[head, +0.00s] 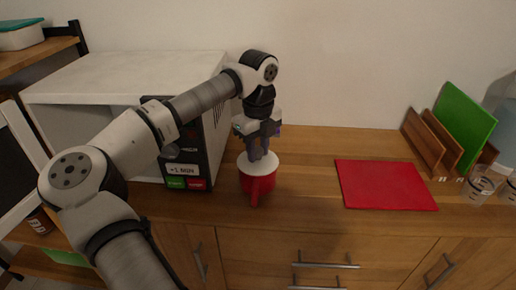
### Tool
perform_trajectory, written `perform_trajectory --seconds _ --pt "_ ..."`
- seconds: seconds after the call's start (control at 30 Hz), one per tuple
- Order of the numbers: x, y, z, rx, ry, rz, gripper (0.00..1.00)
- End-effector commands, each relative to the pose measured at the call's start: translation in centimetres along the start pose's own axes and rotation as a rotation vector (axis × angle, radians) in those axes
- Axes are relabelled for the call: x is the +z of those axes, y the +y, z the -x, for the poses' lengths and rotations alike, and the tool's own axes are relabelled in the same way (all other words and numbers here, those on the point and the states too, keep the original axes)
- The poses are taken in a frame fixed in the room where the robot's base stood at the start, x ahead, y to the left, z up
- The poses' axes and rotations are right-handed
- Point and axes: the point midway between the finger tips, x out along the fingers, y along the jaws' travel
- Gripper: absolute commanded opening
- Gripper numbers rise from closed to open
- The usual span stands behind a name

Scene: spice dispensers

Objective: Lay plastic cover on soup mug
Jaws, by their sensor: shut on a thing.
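A red soup mug (258,187) stands upright on the wooden counter, just right of the microwave, with its handle toward the front. A white round plastic cover (270,163) is over the mug's mouth. It looks level and at the rim, but I cannot tell whether it rests fully on the rim. My gripper (258,156) points straight down above the mug, with its fingers shut on the top middle of the cover. The inside of the mug is hidden by the cover.
The white microwave (130,70) stands close on the left, its door (28,150) open. A red cutting board (385,184) lies on the right. A rack (424,140) with a green board (465,122) and clear measuring cups (482,186) are at the far right. The counter between mug and red board is clear.

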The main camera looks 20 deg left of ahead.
Motion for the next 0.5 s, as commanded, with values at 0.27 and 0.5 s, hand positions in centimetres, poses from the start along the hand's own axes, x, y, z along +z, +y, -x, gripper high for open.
perform_trajectory --seconds 0.27,0.5 --pt "0.00 0.00 0.02 0.000 0.000 0.000 0.43" --pt "0.00 0.00 0.02 0.000 0.000 0.000 0.53"
